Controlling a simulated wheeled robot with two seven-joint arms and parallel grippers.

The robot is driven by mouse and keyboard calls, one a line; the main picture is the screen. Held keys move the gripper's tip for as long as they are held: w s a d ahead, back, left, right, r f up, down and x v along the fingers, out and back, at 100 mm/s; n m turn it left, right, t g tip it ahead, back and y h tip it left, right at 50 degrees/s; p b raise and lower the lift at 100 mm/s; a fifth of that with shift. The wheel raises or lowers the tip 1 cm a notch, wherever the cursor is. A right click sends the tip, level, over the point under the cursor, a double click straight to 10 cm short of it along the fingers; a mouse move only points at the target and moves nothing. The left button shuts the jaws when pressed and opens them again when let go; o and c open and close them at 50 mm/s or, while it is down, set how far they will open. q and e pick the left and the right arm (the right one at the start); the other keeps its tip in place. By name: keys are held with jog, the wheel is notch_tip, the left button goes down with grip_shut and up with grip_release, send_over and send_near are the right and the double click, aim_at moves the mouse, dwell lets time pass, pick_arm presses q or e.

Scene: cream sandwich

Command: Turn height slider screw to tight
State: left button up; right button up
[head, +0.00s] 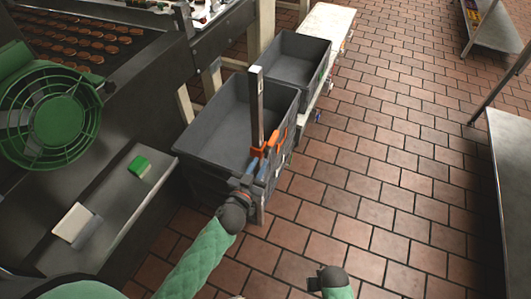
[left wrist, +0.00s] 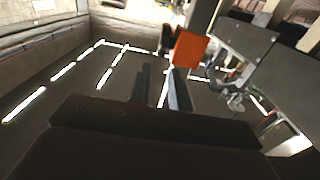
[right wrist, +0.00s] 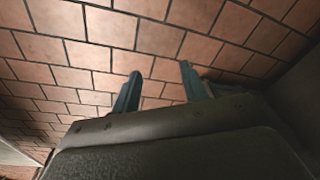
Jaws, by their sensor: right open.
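A tall metal post (head: 257,105) rises at the near right corner of the front grey bin, with orange parts (head: 274,140) around its lower end. I cannot pick out the height slider screw for certain. My left gripper (head: 256,168) is beside these orange parts, low at the bin's corner. In the left wrist view its two fingers (left wrist: 162,80) stand apart with no object clearly between them. An orange piece (left wrist: 190,50) shows just beyond the right finger. My right gripper (right wrist: 160,78) is open and empty over the tiled floor, away from the post.
The front grey bin (head: 199,122) and a second grey bin (head: 322,47) stand in a row. A machine with a green fan (head: 55,115) is at the left, with a green block (head: 139,166) on its ledge. A metal table (head: 515,150) stands at right; tiled floor between is clear.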

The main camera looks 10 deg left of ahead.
aim_at(268, 150)
pick_arm(q)
jog(key=p+x, duration=0.1)
jog(key=x, duration=0.4)
jog(key=shift+w+d+p, duration=0.15)
jog(key=shift+w+p, duration=0.15)
jog(key=shift+w, duration=0.05)
pick_arm(e)
notch_tip(268, 150, down, 8)
jog(key=s+d, duration=0.1)
jog(key=s, duration=0.1)
jog(key=shift+s+r, duration=0.15)
jog(key=shift+d, duration=0.1)
pick_arm(q)
grip_shut()
